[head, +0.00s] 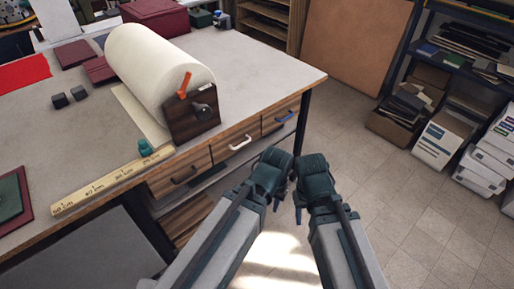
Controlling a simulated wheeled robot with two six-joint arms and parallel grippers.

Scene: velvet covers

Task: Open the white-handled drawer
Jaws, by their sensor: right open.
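The white-handled drawer (235,147) is the middle one of three wooden drawers under the worktable top. Its pale curved handle (240,142) shows clearly. Its front looks flush with its neighbours, so it appears shut. My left gripper (276,202) is to the right of and below the white handle, apart from it. Its fingers are mostly hidden by its wrist, so its opening does not show. My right gripper (298,212) is beside it on the right, over the floor, open and with nothing seen in it.
A black-handled drawer (180,177) is on the left and a blue-handled drawer (280,117) on the right. The table (255,70) carries a large cream roll (155,62) and a yellow ruler (112,182). Boxes (443,135) stand at the right; the floor between is clear.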

